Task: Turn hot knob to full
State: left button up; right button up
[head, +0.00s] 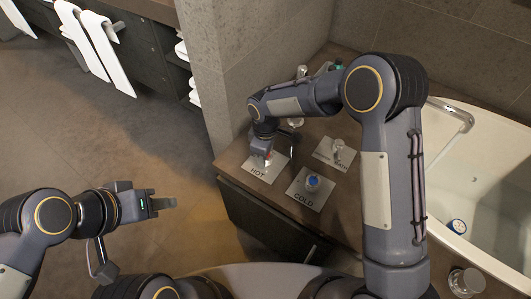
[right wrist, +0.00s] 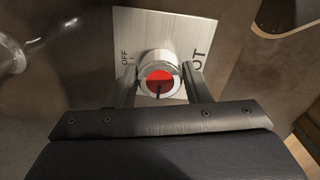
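The hot knob is a silver cylinder with a red cap and a dark pointer mark. In the right wrist view the hot knob (right wrist: 160,72) stands on a metal plate (right wrist: 188,22) with "OFF" at its left and part of "HOT" at its right. My right gripper (right wrist: 160,80) has one finger on each side of the knob, seemingly touching it. In the head view my right gripper (head: 262,150) is over the HOT plate (head: 258,173) and mostly hides the knob. My left gripper (head: 168,203) is over the floor at the left, empty; its finger gap is not clear.
The blue-capped cold knob (head: 312,182) stands on the COLD plate right of the HOT plate. Another plate with a silver lever (head: 338,148) is behind it. A bathtub (head: 470,170) is at the right. A tiled wall (head: 225,60) stands behind the counter's left end.

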jog(key=o, duration=0.3)
jog(key=shift+r, duration=0.1)
notch_tip(320, 180, up, 7)
jog(key=shift+r+p, duration=0.1)
jog(key=shift+p, duration=0.6)
jog(key=shift+r, duration=0.2)
